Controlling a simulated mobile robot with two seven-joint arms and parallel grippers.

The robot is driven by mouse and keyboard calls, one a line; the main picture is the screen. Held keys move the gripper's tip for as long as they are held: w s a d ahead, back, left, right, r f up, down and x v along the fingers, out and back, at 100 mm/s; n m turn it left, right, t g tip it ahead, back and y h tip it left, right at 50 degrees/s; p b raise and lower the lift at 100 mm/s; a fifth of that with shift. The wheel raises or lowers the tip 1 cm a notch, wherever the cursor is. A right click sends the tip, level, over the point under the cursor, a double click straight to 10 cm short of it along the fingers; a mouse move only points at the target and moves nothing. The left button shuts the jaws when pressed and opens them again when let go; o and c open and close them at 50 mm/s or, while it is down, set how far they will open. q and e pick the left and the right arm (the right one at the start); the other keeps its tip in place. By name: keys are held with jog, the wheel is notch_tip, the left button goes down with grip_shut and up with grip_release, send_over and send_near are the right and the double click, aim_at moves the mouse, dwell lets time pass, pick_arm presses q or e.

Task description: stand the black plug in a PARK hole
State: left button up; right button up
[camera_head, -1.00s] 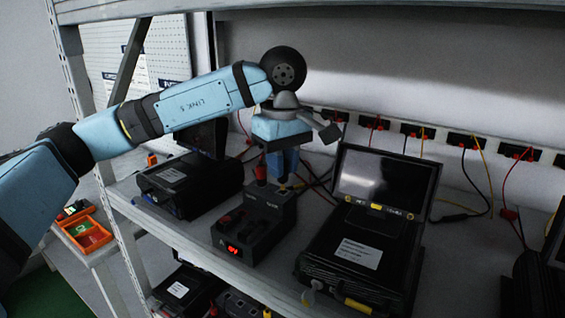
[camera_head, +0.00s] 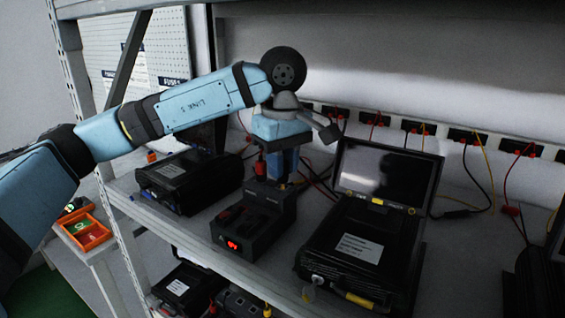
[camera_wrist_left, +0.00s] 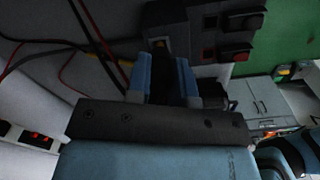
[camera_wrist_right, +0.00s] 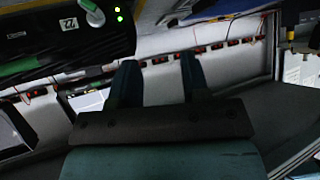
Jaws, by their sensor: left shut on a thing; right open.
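My left gripper (camera_head: 284,166) points down over the back of a black box with a red lit display (camera_head: 254,222). In the left wrist view its two blue fingers (camera_wrist_left: 163,80) are shut on a dark thing (camera_wrist_left: 164,66), which looks like the black plug. Most of the plug is hidden by the fingers, and I cannot tell whether its lower end is in a hole. A red plug (camera_head: 260,165) stands just left of the fingers. PARK lettering is not readable. My right gripper (camera_wrist_right: 156,82) is open and empty in the right wrist view, away from the box.
A black unit with a raised screen (camera_head: 355,245) stands to the right, and another black unit (camera_head: 188,182) to the left. Red, black and yellow leads hang from sockets (camera_head: 467,137) along the back wall. An orange tray (camera_head: 86,232) lies lower left.

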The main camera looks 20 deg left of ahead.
pick_arm(q)
jog(key=shift+f+b, duration=0.6)
jog(key=shift+f, duration=0.1)
dwell(0.4)
jog(key=o, duration=1.2)
jog(key=shift+o, duration=0.2)
jog(key=shift+r, duration=0.1)
jog(key=shift+r+p, duration=1)
jog(key=shift+r, duration=0.7)
jog(key=shift+r+p, duration=0.5)
jog(key=shift+r, duration=0.5)
